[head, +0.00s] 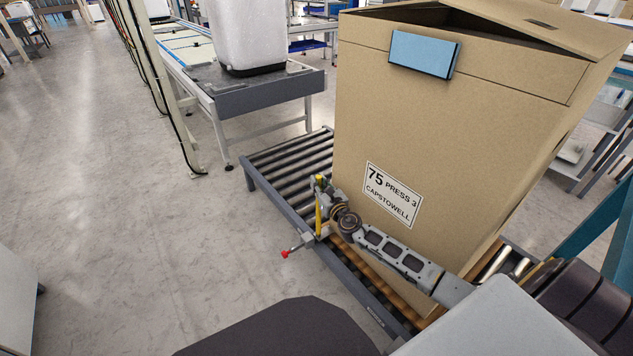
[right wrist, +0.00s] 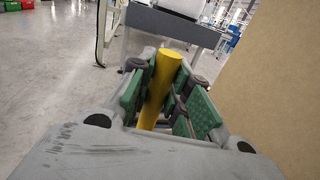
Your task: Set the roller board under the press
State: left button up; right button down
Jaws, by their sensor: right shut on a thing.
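My right gripper (head: 325,205) is beside the roller conveyor's near edge. In the right wrist view its green-padded fingers (right wrist: 165,98) are shut around a yellow bar (right wrist: 158,88). The yellow bar (head: 319,212) stands upright at the conveyor edge, by a small rod with a red knob (head: 285,254). A tall cardboard box (head: 450,130), labelled "75 PRESS 3 CAPSTOWELL" (head: 392,195), stands on the roller conveyor (head: 285,170). A brown strip shows below the box; I cannot tell whether it is a board. No press can be clearly made out. My left gripper is not in view.
Bare rollers lie beyond the box. A grey-topped bench (head: 265,92) carrying a white bin (head: 247,35) stands past the conveyor's far end. A thin post with cables (head: 165,85) stands left of it. The floor at left (head: 100,220) is clear. A blue panel (head: 424,53) is on the box.

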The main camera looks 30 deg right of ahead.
jog(key=shift+r, duration=0.1)
jog(key=c, duration=1.3)
grip_release()
jog(key=shift+s, duration=0.1)
